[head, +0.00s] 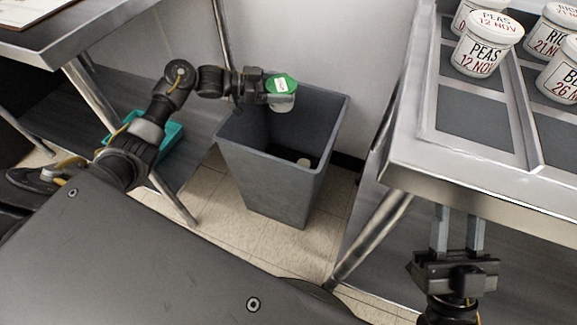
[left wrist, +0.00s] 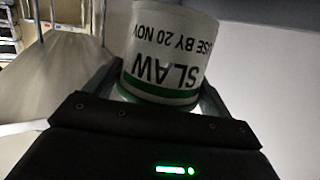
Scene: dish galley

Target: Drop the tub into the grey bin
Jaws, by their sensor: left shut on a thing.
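The tub (head: 283,90) has a green lid and a pale body, and my left gripper (head: 268,92) is shut on it. In the left wrist view the tub (left wrist: 165,55) reads "SLAW" and "USE BY 20 NOV", upside down in the picture. The grey bin (head: 265,175) stands on the floor between two metal tables. My left gripper holds the tub over the bin's opening, towards the back. A pale round thing lies inside the bin. My right gripper (head: 457,230) is open and empty, by the right table's front edge.
The right metal table (head: 400,165) bears a divided tray with several labelled tubs, one reading "PEAS 12 NOV" (head: 480,48). A left table (head: 60,40) has a shelf below with a teal tray (head: 172,140). A pale wall stands behind the bin.

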